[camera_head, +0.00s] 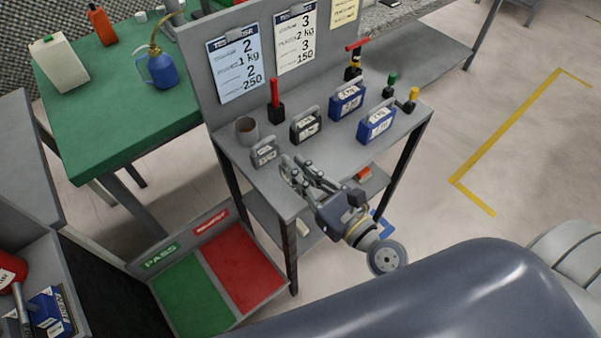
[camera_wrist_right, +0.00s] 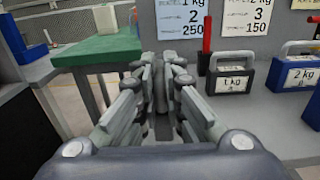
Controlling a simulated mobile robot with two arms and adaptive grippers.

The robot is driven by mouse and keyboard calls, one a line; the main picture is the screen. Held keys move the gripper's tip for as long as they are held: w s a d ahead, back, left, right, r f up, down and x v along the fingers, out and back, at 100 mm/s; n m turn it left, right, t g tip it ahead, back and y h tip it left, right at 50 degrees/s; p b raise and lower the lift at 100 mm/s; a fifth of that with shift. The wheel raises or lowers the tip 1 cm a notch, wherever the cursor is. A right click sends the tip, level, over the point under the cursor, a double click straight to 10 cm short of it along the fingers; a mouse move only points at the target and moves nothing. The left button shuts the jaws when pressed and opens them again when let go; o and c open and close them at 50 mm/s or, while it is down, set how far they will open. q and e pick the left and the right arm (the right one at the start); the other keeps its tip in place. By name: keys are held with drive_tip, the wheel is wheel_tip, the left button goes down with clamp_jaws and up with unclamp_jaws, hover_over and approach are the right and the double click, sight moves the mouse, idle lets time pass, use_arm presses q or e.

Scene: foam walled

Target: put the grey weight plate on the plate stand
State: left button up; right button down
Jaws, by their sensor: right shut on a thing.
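My right gripper (camera_head: 306,168) is above the front left of the grey bench (camera_head: 240,153). In the right wrist view its fingers (camera_wrist_right: 163,68) are drawn together on a narrow grey thing (camera_wrist_right: 163,128), which the fingers mostly hide. I take it for the grey weight plate, but its shape cannot be made out. A red upright post on a black base (camera_head: 275,103) stands behind the gripper on the bench and may be the plate stand; I cannot tell for sure. My left gripper is not in view.
A grey 1 kg weight (camera_head: 264,152), a dark one (camera_head: 306,126) and blue ones (camera_head: 376,124) crowd the bench, with a cup (camera_head: 246,132) at left. A back panel (camera_head: 208,60) rises behind. A green and red tray (camera_head: 240,265) lies below left.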

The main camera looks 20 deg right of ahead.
drive_tip(key=shift+w+d+r, duration=0.1)
drive_tip(key=shift+w+d, duration=0.05)
drive_tip(key=shift+w, duration=0.2)
drive_tip(key=shift+f, duration=0.25)
wheel_tip(320, 180, down, 2)
drive_tip(key=shift+f+b, duration=0.1)
drive_tip(key=shift+b, duration=0.9)
drive_tip(key=shift+f, duration=0.5)
drive_tip(key=shift+b, duration=0.3)
drive_tip(key=c, duration=2.2)
unclamp_jaws()
drive_tip(key=shift+f, duration=0.25)
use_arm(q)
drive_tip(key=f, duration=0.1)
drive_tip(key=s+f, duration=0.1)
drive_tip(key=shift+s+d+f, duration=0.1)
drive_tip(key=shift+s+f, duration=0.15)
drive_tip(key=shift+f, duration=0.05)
use_arm(e)
drive_tip(key=o, duration=0.5)
